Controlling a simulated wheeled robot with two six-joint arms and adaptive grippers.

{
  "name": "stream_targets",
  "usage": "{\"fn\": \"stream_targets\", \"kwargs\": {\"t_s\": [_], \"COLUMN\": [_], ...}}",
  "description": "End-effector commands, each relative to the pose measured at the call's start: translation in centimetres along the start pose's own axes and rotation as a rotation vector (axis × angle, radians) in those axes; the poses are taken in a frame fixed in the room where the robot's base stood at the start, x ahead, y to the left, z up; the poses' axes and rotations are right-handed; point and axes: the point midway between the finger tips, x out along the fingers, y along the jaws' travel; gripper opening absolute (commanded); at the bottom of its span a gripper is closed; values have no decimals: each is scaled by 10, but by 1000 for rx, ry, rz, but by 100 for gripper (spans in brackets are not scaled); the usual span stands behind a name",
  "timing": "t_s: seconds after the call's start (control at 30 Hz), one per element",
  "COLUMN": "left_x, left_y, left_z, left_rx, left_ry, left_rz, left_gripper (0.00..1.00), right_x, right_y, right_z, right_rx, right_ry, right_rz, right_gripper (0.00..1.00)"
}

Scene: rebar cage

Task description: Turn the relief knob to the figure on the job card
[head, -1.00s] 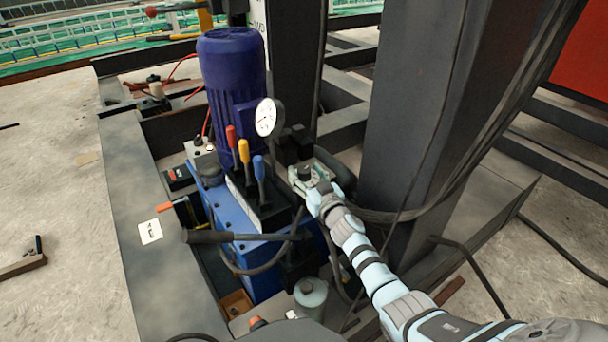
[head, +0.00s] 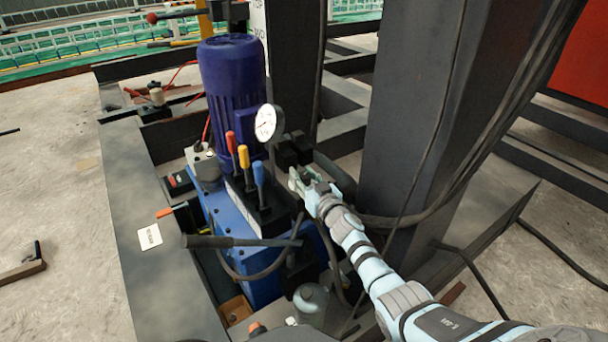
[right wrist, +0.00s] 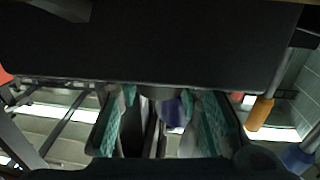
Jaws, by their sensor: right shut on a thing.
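My right gripper (head: 302,183) is at the right side of the blue hydraulic unit (head: 262,272), beside the black valve blocks. It is shut on the relief knob, which the fingers and wrist mostly hide in the head view. In the right wrist view the teal finger pads (right wrist: 160,110) stand either side of a small dark rounded part under a large black block. The job card (head: 149,237) lies on the grey steel beam at left; its print is too small to read. A white pressure gauge (head: 267,122) stands behind the levers. My left gripper is not in view.
Red, yellow and blue levers (head: 244,157) stand just left of the gripper. A blue-purple motor (head: 232,80) rises behind them. A thick dark column (head: 405,120) stands close on the right. A black pump handle (head: 235,241) and hoses lie in front.

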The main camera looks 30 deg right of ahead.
Motion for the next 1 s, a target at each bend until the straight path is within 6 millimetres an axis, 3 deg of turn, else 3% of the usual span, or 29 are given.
{"fn": "stream_targets", "kwargs": {"t_s": [0.17, 0.33, 0.63, 0.67, 0.77, 1.0], "left_x": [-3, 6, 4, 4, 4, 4], "left_y": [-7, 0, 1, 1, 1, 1], "left_z": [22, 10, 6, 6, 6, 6], "left_rx": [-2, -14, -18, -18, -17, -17], "left_ry": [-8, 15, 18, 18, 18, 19], "left_rz": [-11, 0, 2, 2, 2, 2], "left_gripper": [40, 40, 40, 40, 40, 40], "right_x": [0, 0, -1, -1, -1, -1], "right_y": [3, 2, 1, 1, 1, 1], "right_z": [-5, 0, -2, -2, -1, -1], "right_rx": [-1, 1, 3, 3, 3, 3], "right_ry": [0, 4, 0, 0, 0, 0], "right_rz": [-143, -283, -303, -303, -303, -302], "right_gripper": [5, 4, 4, 35, 51, 54]}}
